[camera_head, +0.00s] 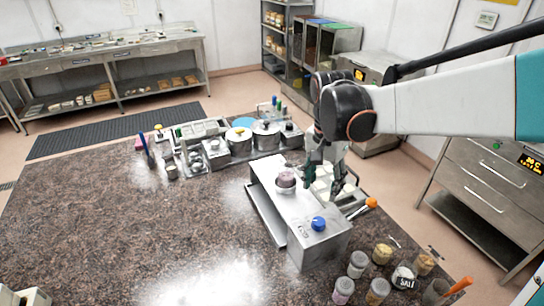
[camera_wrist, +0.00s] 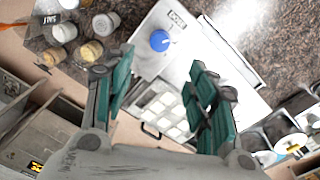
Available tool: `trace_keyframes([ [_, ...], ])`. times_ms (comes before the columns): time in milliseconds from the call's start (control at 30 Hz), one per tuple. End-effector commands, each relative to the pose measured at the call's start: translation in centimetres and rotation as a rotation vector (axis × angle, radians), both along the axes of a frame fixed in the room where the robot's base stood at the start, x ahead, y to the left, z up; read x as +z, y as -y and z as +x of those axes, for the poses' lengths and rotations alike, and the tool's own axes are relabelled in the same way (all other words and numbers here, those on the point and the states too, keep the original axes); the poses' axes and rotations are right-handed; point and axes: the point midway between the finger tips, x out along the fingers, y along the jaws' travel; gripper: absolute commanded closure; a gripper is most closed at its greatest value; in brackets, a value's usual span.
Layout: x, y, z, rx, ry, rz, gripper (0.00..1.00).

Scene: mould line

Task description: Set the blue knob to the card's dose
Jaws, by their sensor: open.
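The blue knob (camera_head: 318,223) sits on top of the near end of a pale metal machine (camera_head: 283,200). In the wrist view the knob (camera_wrist: 160,40) lies beyond the fingertips, near a small printed label (camera_wrist: 177,18) that I cannot read for certain. My gripper (camera_head: 325,180) is open and empty, with green-padded fingers (camera_wrist: 160,65) spread apart. It hangs over the machine's right side, behind the knob and apart from it. The knob's pointer setting cannot be made out. I cannot identify a dose card in either view.
A white compartment tray (camera_wrist: 160,108) lies beside the machine, partly behind my gripper. Several jars (camera_head: 377,290), one marked salt (camera_head: 403,277), stand at the near right. A round mauve piece (camera_head: 286,178) sits on the machine. Pots (camera_head: 239,140) stand behind; the left worktop (camera_head: 90,220) is clear.

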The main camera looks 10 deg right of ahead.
Motion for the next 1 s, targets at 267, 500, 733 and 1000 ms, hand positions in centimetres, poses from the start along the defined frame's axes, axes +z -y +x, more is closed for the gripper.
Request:
trace_keyframes([
  [267, -1.8, 0.0, 0.3, -0.015, -0.013, -0.001, 0.48],
  [500, -6.3, 0.2, 0.1, -0.015, -0.012, -0.002, 0.48],
  [733, -10.6, 0.3, -0.1, -0.015, -0.011, -0.001, 0.48],
  [1000, -13.5, 0.5, -0.2, -0.014, -0.012, -0.001, 0.48],
])
